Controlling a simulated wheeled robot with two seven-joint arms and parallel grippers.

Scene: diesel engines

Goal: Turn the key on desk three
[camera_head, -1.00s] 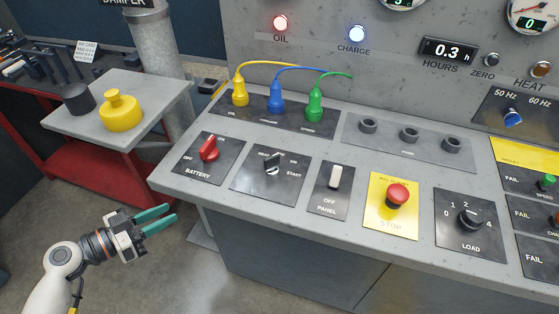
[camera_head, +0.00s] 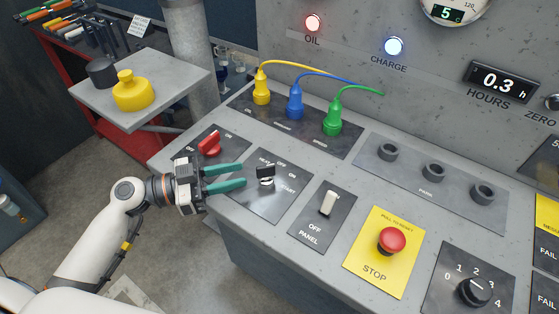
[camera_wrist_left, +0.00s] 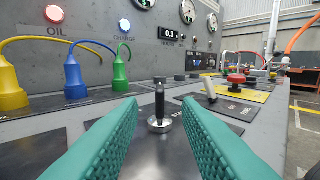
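The key switch (camera_head: 266,175) has a black grip on a silver collar. It sits on a dark plate (camera_head: 262,203) marked HEAT, OFF, ON and START on the grey desk. My left gripper (camera_head: 243,175) comes in from the left over the desk edge with its teal fingers open, its tips just short of the key. In the left wrist view the key (camera_wrist_left: 159,104) stands upright between and beyond the open fingers (camera_wrist_left: 160,125). No contact shows. My right gripper is not in view.
The red battery switch (camera_head: 209,143) is just behind my left gripper. A white panel toggle (camera_head: 327,202) and red stop button (camera_head: 392,240) lie to the right. Yellow, blue (camera_head: 295,102) and green plugs with cables stand behind the key.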

